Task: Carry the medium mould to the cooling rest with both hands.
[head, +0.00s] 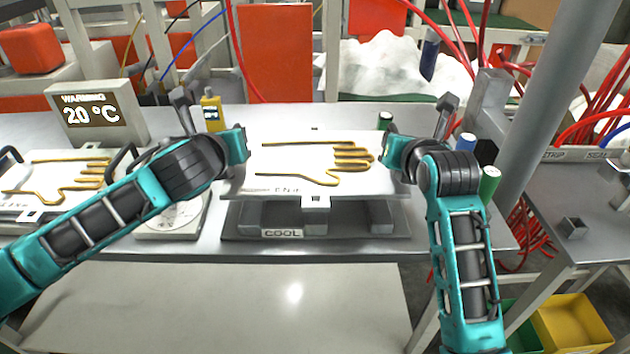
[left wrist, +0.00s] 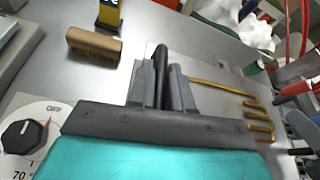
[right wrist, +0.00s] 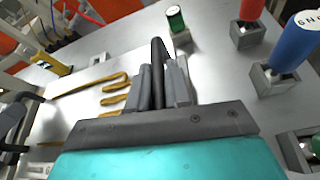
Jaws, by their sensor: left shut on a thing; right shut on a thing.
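The medium mould (head: 300,180) is a pale plate with a golden hand-shaped wire outline on it. It looks level at the cooling rest (head: 315,220), a dark stand labelled COOL; whether it touches the rest is hard to tell. My left gripper (head: 238,146) is at its left side and my right gripper (head: 390,150) at its right side. In the left wrist view my left fingers (left wrist: 162,80) are closed on a dark handle. In the right wrist view my right fingers (right wrist: 160,80) are closed on another dark handle. The handles are mostly hidden by the fingers.
Another mould (head: 60,180) with dark handles lies at the left, below a display (head: 92,115) reading WARMING 20 °C. A dial unit (head: 172,218) stands left of the rest. Green and blue cylinders (head: 466,142) stand at the right, near a grey post (head: 560,90).

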